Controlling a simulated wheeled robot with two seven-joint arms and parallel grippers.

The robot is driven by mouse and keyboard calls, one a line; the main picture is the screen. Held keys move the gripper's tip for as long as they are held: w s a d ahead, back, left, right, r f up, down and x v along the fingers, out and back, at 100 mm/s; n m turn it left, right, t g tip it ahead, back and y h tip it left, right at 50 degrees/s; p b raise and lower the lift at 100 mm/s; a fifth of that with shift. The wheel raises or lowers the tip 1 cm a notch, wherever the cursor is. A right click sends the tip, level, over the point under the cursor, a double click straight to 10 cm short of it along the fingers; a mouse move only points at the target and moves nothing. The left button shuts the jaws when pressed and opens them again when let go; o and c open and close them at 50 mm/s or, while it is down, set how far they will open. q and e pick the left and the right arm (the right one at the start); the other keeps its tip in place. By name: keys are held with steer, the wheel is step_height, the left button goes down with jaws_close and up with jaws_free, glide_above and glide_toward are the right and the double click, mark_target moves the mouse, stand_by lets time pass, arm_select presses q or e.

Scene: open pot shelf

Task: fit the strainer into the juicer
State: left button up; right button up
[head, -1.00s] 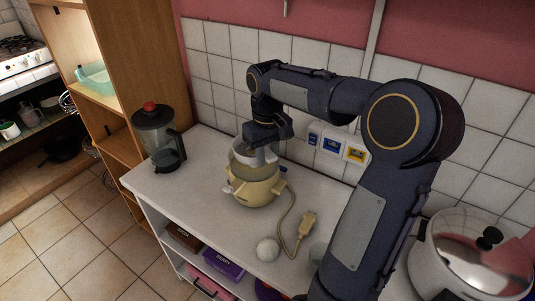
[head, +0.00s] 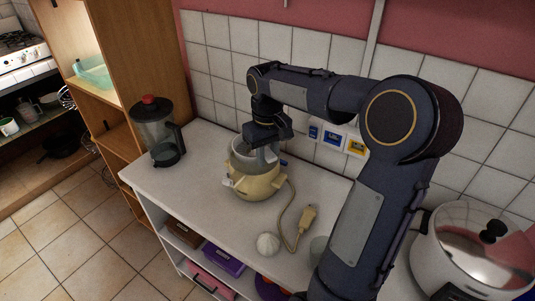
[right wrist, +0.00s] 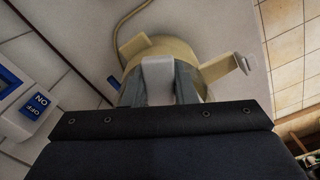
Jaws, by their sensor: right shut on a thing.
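The juicer (head: 257,186) is a pale yellow rounded body with side lugs and a cord, upright on the white counter. It also shows in the right wrist view (right wrist: 194,54), partly hidden by my fingers. The strainer (head: 240,158) is a pale, whitish bowl-like piece at the juicer's top opening. My right gripper (head: 262,156) reaches down over it from above. In the right wrist view its grey fingers (right wrist: 159,86) are shut on a white part between them, which looks like part of the strainer. I cannot tell whether the strainer is fully seated. My left gripper is not in view.
A blender jug with a red knob (head: 155,132) stands at the counter's left end. The cord's plug (head: 308,214) and a white round thing (head: 268,244) lie in front. A large pot (head: 470,250) is at right. Wall sockets (head: 336,139) are behind.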

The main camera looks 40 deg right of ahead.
steer(key=shift+r+p, duration=3.2)
steer(key=shift+r, duration=0.25)
